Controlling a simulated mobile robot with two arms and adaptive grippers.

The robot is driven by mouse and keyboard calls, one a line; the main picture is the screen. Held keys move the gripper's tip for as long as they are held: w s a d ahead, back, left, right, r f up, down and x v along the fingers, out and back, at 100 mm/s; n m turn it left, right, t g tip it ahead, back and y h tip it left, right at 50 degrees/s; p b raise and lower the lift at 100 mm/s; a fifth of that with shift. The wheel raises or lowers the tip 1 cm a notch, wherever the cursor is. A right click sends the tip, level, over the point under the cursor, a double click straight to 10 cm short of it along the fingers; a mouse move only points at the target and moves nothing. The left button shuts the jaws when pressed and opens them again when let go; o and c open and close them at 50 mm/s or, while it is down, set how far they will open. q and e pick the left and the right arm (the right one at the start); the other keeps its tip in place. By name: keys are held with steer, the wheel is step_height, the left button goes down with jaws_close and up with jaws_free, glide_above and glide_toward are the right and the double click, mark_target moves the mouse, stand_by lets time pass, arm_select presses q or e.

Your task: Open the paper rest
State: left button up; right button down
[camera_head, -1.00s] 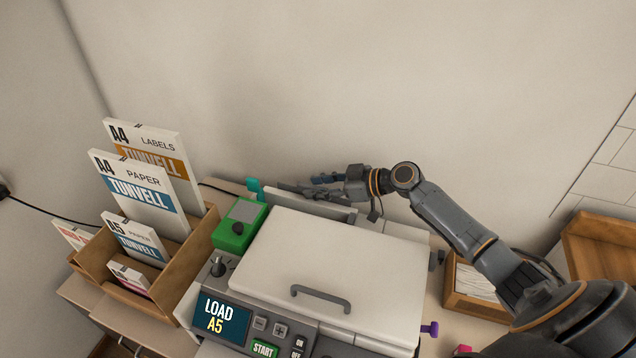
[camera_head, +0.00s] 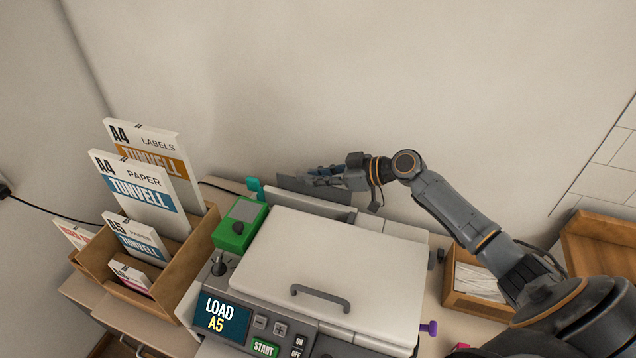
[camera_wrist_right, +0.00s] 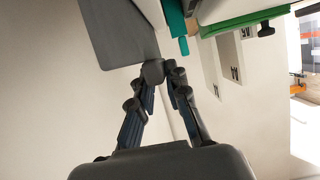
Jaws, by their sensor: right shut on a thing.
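The printer (camera_head: 330,255) has a white lid with a grey handle. The paper rest (camera_head: 298,187), a flat dark grey panel, stands tilted up at the printer's back edge. My right gripper (camera_head: 318,177) is at the panel's upper edge, behind the lid. In the right wrist view the panel (camera_wrist_right: 118,32) reaches down to the right gripper (camera_wrist_right: 160,76), whose fingers close around a small dark grey tab at its corner. The fingers partly hide the tab. My left gripper is not in view.
A green box (camera_head: 240,225) and a teal lever (camera_head: 255,188) stand left of the panel. A wooden organiser (camera_head: 185,262) with paper packs stands further left. The wall is close behind the printer. A wooden tray (camera_head: 470,285) lies to the right, under my right arm.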

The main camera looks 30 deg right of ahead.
step_height(320, 180, up, 10)
steer(key=shift+f+p, duration=0.2)
steer(key=shift+p, duration=0.65)
steer(key=c, duration=1.3)
jaws_free()
steer(key=shift+d, duration=0.1)
steer(key=v, duration=1.2)
steer(key=shift+f, duration=0.15)
